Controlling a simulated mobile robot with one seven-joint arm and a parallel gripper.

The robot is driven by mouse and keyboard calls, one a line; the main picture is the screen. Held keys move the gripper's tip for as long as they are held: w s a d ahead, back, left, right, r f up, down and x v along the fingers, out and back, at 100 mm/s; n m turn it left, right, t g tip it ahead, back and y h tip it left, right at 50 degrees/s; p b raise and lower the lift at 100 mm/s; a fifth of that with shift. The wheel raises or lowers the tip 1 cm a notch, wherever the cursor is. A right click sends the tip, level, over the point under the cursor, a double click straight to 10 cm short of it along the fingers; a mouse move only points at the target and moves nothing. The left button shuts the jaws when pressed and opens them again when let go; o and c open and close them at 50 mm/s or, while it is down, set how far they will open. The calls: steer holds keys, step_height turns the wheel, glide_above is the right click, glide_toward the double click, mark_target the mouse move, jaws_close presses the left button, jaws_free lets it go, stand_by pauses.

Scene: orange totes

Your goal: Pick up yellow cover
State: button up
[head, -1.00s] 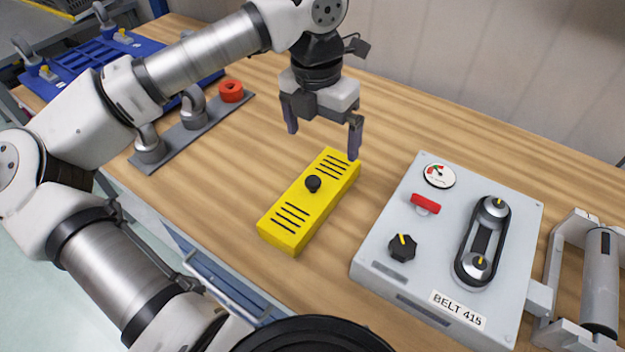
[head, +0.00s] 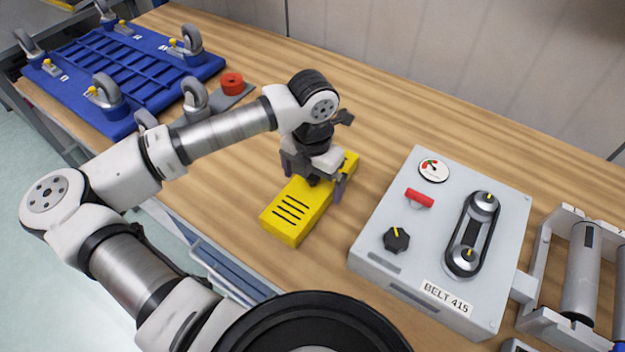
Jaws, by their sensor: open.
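The yellow cover (head: 296,212) is a long block with black slots on top, lying on the wooden table in the middle of the head view. My gripper (head: 313,186) is open and low over the cover's middle and far part. One finger is on the left side of the cover and the other on its right side. The black knob on top of the cover is mostly hidden by my gripper. I cannot tell whether the fingers touch the cover.
A grey panel (head: 372,244) marked BELT 415, with a red switch, black knob, gauge and belt, stands right of the cover. A roller unit (head: 582,270) is at far right. A blue caster platform (head: 66,58) lies at back left, near a red ring (head: 232,83). The wood behind is clear.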

steer(key=shift+f, duration=0.65)
steer(key=c, duration=1.2)
steer(key=shift+r, duration=0.1)
step_height(320, 180, up, 20)
steer(key=b, duration=0.4)
